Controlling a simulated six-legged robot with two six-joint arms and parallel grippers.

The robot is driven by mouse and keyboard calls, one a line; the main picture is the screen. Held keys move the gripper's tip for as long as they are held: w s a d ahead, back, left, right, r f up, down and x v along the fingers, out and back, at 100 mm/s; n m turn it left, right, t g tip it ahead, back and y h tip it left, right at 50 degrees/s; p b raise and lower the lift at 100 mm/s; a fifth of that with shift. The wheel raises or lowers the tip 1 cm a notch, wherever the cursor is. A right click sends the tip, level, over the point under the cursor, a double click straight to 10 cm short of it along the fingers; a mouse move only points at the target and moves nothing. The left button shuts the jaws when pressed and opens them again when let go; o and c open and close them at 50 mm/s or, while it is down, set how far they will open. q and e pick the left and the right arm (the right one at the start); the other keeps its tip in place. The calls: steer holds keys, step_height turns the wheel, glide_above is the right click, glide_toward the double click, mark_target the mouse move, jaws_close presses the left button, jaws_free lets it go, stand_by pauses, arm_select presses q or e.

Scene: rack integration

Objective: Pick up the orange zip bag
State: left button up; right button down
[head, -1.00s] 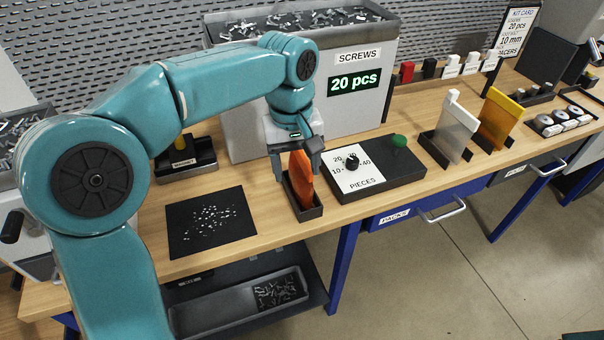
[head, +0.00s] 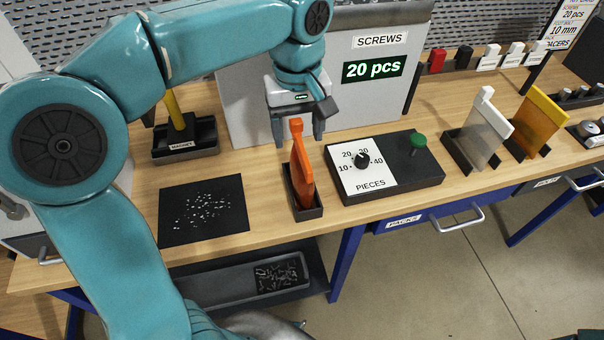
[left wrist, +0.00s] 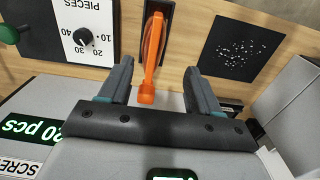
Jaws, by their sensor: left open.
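The orange zip bag (head: 302,170) stands upright in a small black holder (head: 309,212) near the front of the wooden bench. Its tab points up. My left gripper (head: 299,138) is open and empty, just behind and above the bag in the head view. In the left wrist view the orange bag (left wrist: 151,50) shows between the two spread fingers of the left gripper (left wrist: 158,85), with the tab end nearest the camera; I see no contact. My right gripper is not in view.
A PIECES dial box (head: 384,168) with a green button stands right of the holder. A black mat (head: 203,211) with small parts lies to the left. The SCREWS dispenser (head: 345,100) is behind the gripper. White (head: 484,135) and yellow (head: 538,118) bags stand farther right.

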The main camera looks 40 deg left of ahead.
mark_target(302, 165)
arm_select(q)
steer(key=f, duration=0.5)
steer(key=shift+w+d, duration=0.3)
steer(key=shift+w, duration=0.1)
steer(key=shift+s+a+f, duration=0.2)
steer(key=shift+s+f, duration=0.1)
steer(key=shift+f, duration=0.15)
steer(key=f, duration=0.2)
steer(key=w+f, duration=0.1)
steer(key=f, duration=0.1)
steer(key=shift+w+d+f, duration=0.1)
steer(key=shift+d+f, duration=0.1)
steer(key=shift+f, duration=0.1)
steer(key=shift+s+a, duration=0.15)
steer(key=shift+s, duration=0.15)
steer(key=shift+w, duration=0.25)
steer(key=c, duration=1.2)
steer(key=shift+s, duration=0.15)
jaws_close()
